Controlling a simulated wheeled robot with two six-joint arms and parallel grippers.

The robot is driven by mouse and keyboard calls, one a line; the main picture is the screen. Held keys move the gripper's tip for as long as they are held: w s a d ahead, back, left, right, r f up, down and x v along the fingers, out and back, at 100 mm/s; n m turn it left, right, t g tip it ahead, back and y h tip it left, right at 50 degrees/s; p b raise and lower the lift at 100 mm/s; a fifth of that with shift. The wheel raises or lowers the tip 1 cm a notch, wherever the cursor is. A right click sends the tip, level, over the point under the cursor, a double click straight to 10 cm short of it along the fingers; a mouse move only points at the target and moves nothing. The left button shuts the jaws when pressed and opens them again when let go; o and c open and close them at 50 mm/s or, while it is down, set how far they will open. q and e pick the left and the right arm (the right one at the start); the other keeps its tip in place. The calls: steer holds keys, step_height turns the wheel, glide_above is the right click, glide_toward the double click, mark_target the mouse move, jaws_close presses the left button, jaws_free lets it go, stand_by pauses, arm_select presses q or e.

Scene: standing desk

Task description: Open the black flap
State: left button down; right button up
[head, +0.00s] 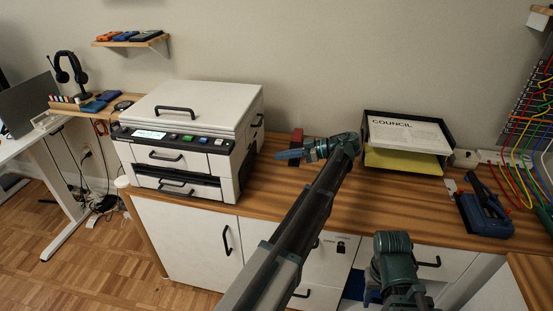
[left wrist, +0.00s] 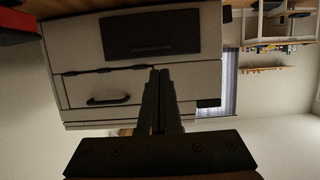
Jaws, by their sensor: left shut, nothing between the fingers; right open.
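The black flap (left wrist: 150,32) is a dark rectangular panel with a bar handle, low on the right side of the white printer (head: 190,130). The left wrist view is upside down, so the flap shows near its top, closed against the side. In the head view that side is seen at a steep slant. My left gripper (head: 279,155) points left at the printer's right side, a short way off. Its fingers also show in the left wrist view (left wrist: 160,76), shut and empty, apart from the flap. My right gripper (head: 370,296) is open, low before the cabinet; its tips are partly hidden.
A red object (head: 297,135) stands behind my left gripper. The printer's side also has another handle (left wrist: 107,101). The desk (head: 265,185) between printer and tray is mostly clear.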

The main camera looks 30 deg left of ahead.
arm_select(q)
steer(key=b, duration=0.3)
glide_toward(248, 160)
steer(key=x, duration=0.5)
steer(key=shift+s+a+f, duration=0.1)
steer(key=shift+s+a, duration=0.05)
steer(key=shift+s+a+f, duration=0.1)
steer(key=shift+s+a, duration=0.05)
steer(key=shift+a, duration=0.4)
